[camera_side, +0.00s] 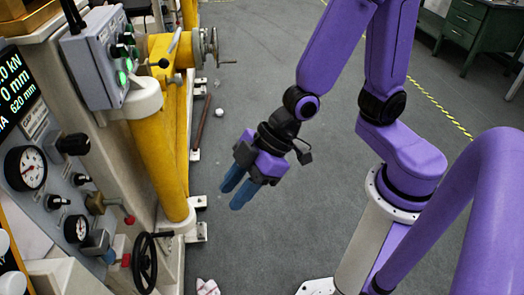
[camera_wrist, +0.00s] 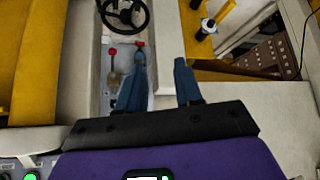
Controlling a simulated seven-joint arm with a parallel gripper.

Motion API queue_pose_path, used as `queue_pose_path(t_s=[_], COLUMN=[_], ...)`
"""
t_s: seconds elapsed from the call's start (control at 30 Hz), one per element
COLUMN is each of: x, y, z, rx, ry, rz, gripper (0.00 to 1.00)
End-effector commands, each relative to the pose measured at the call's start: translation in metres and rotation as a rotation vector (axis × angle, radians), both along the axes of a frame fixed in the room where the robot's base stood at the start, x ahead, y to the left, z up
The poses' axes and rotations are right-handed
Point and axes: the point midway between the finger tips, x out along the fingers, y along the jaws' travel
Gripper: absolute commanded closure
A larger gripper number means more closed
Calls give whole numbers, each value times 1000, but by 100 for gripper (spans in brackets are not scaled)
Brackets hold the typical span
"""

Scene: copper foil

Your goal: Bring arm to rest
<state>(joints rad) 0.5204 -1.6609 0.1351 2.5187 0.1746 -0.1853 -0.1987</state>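My arm is purple with black joints and hangs over the open floor in the side view. My gripper (camera_side: 235,193) has two blue fingers pointing down and to the left, in free air to the right of the yellow machine column. In the wrist view my gripper (camera_wrist: 160,60) shows its two blue fingers apart with nothing between them. No copper foil can be made out in either view.
A machine with a yellow column (camera_side: 158,165), control box (camera_side: 97,60), gauges (camera_side: 26,168) and black handwheel (camera_side: 145,262) stands at left. A crumpled cloth (camera_side: 207,287) lies on the floor. A green cabinet (camera_side: 468,25) stands far right. Grey floor (camera_side: 285,225) between is mostly clear.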

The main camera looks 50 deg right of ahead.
Motion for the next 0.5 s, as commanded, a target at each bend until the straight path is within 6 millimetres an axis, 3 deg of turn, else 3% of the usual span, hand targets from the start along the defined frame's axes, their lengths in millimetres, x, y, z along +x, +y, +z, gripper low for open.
queue_pose_path(t_s=[0.5], x=[-82], y=[-147], z=[36], rx=[-443], ry=[275], rz=[-29], gripper=[65])
